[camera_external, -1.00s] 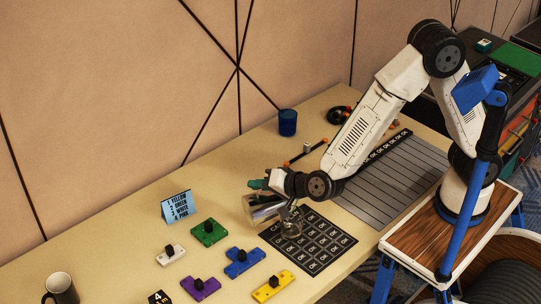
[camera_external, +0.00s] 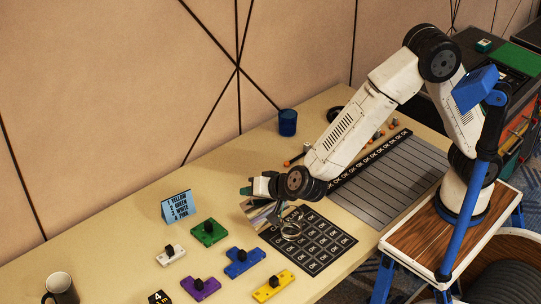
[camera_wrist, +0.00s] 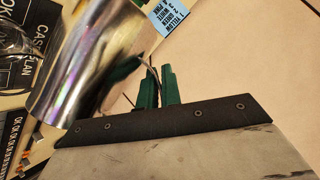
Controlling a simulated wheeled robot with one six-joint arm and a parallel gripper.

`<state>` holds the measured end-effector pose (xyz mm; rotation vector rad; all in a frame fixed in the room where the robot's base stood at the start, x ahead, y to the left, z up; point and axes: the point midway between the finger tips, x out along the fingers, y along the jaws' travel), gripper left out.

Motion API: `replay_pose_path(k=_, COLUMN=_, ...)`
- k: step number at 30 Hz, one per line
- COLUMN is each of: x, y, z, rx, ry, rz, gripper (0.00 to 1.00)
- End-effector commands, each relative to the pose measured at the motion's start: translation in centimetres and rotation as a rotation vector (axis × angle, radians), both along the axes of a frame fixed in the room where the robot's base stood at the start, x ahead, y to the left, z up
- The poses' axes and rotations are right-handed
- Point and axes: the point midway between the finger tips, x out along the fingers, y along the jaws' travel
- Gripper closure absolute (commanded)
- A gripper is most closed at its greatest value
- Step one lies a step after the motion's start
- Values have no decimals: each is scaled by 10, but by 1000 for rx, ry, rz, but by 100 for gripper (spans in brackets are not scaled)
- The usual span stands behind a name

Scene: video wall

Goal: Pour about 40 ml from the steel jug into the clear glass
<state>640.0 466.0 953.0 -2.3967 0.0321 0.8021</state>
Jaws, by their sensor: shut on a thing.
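The steel jug (camera_external: 257,213) is tilted, its mouth end toward the clear glass. My gripper (camera_external: 250,189) is shut on the jug's handle; in the wrist view its green fingers (camera_wrist: 158,88) pinch the thin handle beside the shiny jug body (camera_wrist: 92,62). The clear glass (camera_external: 291,231) stands on the black printed mat, just right of and below the jug in the external view. I cannot make out any stream or the level in the glass.
The black mat (camera_external: 318,247) lies under the glass. Colored blocks, including a green one (camera_external: 208,231) and a blue one (camera_external: 243,261), lie to the left and front. A blue card (camera_external: 178,207) stands behind them.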

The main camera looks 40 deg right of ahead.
Motion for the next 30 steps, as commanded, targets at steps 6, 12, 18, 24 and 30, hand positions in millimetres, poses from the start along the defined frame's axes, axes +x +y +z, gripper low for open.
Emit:
replay_pose_path(k=6, x=1, y=6, z=0, rx=-69, ry=25, rz=3, gripper=100)
replay_pose_path(k=12, x=2, y=12, z=-15, rx=-192, ry=69, rz=8, gripper=100)
replay_pose_path(k=18, x=4, y=17, z=-23, rx=-321, ry=112, rz=9, gripper=100)
replay_pose_path(k=24, x=6, y=22, z=-29, rx=-462, ry=160, rz=11, gripper=100)
replay_pose_path(k=30, x=9, y=30, z=-49, rx=-605, ry=207, rz=11, gripper=100)
